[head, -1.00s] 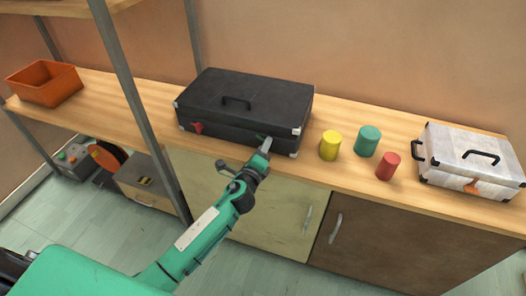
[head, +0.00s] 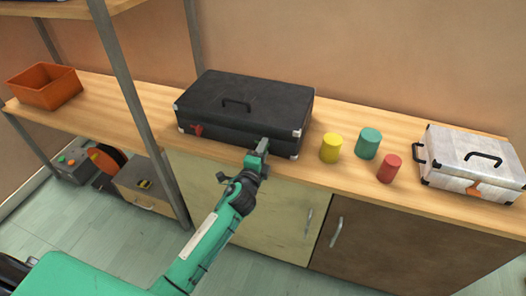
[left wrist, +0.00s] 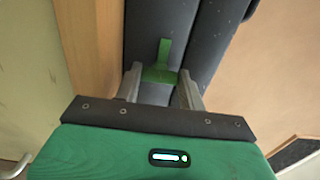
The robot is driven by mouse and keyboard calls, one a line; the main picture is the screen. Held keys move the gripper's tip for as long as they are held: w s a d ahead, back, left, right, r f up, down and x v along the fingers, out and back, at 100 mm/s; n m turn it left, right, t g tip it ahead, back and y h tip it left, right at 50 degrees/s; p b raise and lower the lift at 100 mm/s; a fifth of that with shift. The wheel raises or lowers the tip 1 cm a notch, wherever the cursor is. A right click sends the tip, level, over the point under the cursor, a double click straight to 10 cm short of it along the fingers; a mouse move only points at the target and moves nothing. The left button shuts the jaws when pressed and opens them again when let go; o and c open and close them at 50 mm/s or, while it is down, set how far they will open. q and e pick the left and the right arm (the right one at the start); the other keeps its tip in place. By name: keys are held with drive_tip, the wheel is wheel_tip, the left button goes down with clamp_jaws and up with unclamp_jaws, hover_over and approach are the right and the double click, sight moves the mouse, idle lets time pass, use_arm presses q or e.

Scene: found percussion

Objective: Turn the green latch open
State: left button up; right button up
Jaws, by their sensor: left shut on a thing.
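The black case (head: 240,105) lies closed on the wooden counter, with a handle on its lid. Its red latch (head: 197,130) is on the left of the front face. The green latch (left wrist: 162,62) shows in the left wrist view, on the dark case front by the lid seam. In the head view my gripper hides it. My left gripper (head: 262,148) is at the right part of the case front; in the left wrist view its two fingers (left wrist: 160,82) are on either side of the green latch's wide base, shut on it. My right gripper is not in view.
Yellow (head: 330,147), teal (head: 368,143) and red (head: 390,168) cylinders stand right of the black case. A silver case (head: 470,160) is at the far right, an orange bin (head: 44,88) at the far left. A grey shelf post (head: 130,85) stands left of the black case.

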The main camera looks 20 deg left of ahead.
use_arm(q)
drive_tip(key=o, duration=1)
drive_tip(key=shift+s, duration=0.5)
drive_tip(key=shift+s+a+b, duration=0.15)
drive_tip(key=shift+s, duration=3.05)
drive_tip(key=shift+s+a+b, duration=0.1)
drive_tip(key=shift+s+b, duration=0.05)
drive_tip(key=shift+s, duration=3.05)
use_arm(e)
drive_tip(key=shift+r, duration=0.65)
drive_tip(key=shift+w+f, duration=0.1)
